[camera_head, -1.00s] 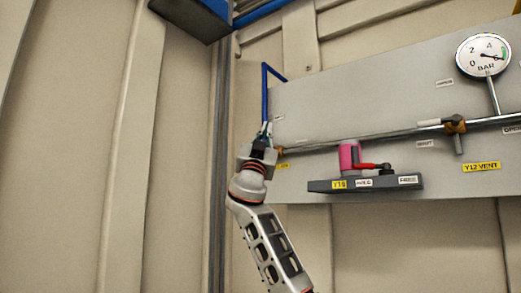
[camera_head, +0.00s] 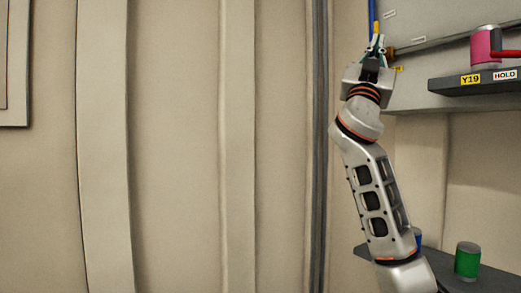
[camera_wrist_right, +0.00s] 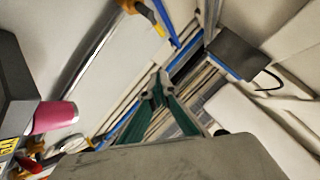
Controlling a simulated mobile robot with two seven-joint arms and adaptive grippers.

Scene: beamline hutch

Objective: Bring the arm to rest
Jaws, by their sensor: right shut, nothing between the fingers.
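My right arm rises from the lower right of the head view, with its gripper (camera_head: 376,44) pointing up beside the left end of the grey panel. The fingers are together and hold nothing. In the wrist view the green fingers of the right gripper (camera_wrist_right: 158,88) converge to closed tips at the middle. My left gripper does not show in either view.
A dark shelf (camera_head: 450,84) labelled Y19 and HOLD bears a pink cylinder (camera_head: 485,46), right of the gripper. A lower dark shelf (camera_head: 492,282) has a green cylinder (camera_head: 467,261) near my arm. A blue pipe (camera_head: 372,12) runs close behind the fingertips.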

